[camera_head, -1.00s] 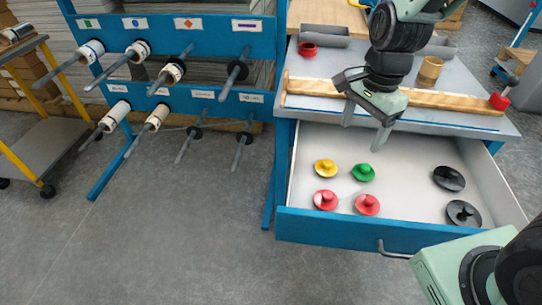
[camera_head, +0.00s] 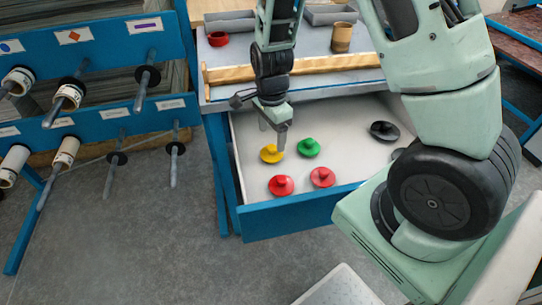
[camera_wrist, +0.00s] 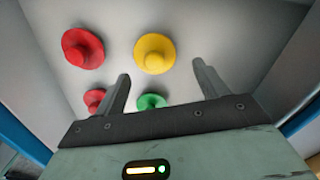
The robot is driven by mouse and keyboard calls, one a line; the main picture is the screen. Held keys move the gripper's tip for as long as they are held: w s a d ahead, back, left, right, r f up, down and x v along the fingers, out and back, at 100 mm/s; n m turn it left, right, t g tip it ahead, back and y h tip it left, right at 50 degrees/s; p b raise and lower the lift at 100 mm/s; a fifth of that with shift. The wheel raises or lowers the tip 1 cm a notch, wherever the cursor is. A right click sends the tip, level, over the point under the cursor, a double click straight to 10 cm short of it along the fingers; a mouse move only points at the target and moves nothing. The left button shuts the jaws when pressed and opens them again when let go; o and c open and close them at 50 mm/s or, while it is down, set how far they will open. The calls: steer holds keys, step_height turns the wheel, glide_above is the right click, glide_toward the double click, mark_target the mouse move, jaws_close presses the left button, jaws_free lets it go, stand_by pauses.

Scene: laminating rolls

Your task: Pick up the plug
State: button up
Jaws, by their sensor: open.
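Several plugs lie on the floor of the open drawer (camera_head: 352,135). A yellow plug (camera_head: 272,153) and a green plug (camera_head: 309,147) are at the back left. Two red plugs (camera_head: 281,185) (camera_head: 322,177) lie in front of them. A black plug (camera_head: 384,131) is at the right; another is mostly hidden by my arm. My gripper (camera_head: 273,134) is open and empty, pointing down above the yellow plug. In the wrist view the yellow plug (camera_wrist: 155,53) shows between and beyond the fingertips. The green plug (camera_wrist: 151,102) and one red plug (camera_wrist: 94,98) are partly covered by the gripper.
The drawer's blue front (camera_head: 310,212) and its side walls surround the plugs. The worktop above holds a wooden bar (camera_head: 330,64), a red cup (camera_head: 218,39), a brown cup (camera_head: 341,37) and grey trays. A rack with rolls on rods (camera_head: 100,115) stands at the left.

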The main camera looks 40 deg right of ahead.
mark_target(273, 147)
steer(key=f, duration=0.3)
steer(key=f+b, duration=0.1)
steer(key=shift+s+a+f, duration=0.15)
steer(key=shift+s+f, duration=0.25)
steer(key=shift+f, duration=0.5)
steer(key=c, duration=0.8)
